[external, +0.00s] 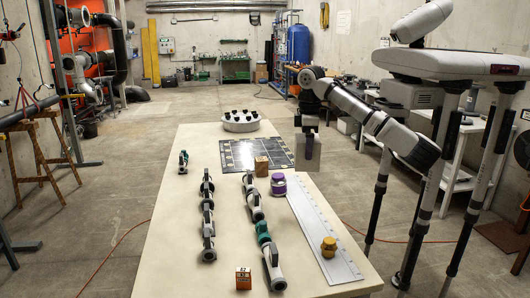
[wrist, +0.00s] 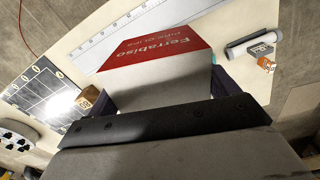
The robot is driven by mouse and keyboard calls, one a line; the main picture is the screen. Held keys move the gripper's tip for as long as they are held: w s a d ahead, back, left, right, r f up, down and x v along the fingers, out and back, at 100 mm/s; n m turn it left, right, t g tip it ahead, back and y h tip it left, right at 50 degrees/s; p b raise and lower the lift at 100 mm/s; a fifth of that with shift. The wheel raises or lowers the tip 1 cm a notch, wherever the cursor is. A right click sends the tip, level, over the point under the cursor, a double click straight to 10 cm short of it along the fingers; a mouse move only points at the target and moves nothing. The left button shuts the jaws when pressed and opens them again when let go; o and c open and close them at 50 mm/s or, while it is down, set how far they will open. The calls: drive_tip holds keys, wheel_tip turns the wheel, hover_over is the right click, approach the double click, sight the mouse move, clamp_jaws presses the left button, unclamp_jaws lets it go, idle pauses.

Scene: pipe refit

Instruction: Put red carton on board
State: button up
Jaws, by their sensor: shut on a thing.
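The red carton (wrist: 158,58) is a box with a red, lettered band and pale grey sides. In the wrist view it sits between the dark purple fingers of my gripper (wrist: 170,90), which are shut on it. In the external view my gripper (external: 308,147) points down and holds the carton (external: 300,170) above the table's right side, to the right of the board; its exact height is hard to tell. The board (external: 238,153) is a flat, dark panel with white lines on the table. It also shows at the left of the wrist view (wrist: 30,88).
A brown box (external: 262,166) stands at the board's near right edge. A round grey tray (external: 240,124) lies beyond the board.

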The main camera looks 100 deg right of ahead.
drive_tip(key=w+d+m, duration=0.1)
drive_tip(key=w+d, duration=0.2)
drive_tip(key=w+d+m, duration=0.2)
drive_tip(key=w+d, duration=0.2)
drive_tip(key=w+d+m+b, duration=0.1)
drive_tip(key=w+d, duration=0.2)
drive_tip(key=d, duration=0.1)
drive_tip(key=shift+w+d+r, duration=0.25)
drive_tip(key=shift+r, duration=0.1)
drive_tip(key=w+d+m, duration=0.1)
drive_tip(key=d+m, duration=0.1)
drive_tip(key=d, duration=0.6)
drive_tip(key=w+d+m+b, duration=0.1)
drive_tip(key=w+d+m, duration=0.1)
drive_tip(key=d, duration=0.7)
drive_tip(key=w+d+m, duration=0.2)
drive_tip(key=d+m, duration=0.1)
drive_tip(key=d, duration=0.5)
drive_tip(key=shift+w+d+f+b, duration=0.1)
drive_tip(key=shift+w+d+b, duration=0.1)
drive_tip(key=shift+d+b, duration=0.2)
drive_tip(key=s+d+m, duration=0.4)
drive_tip(key=d, duration=1)
drive_tip(key=shift+d+f+b, duration=0.15)
drive_tip(key=shift+f+b, duration=0.1)
drive_tip(key=shift+b, duration=0.2)
drive_tip(key=f, duration=2)
drive_tip(key=shift+s+d+p, duration=0.2)
drive_tip(key=shift+d+p, duration=0.15)
drive_tip(key=shift+p, duration=0.05)
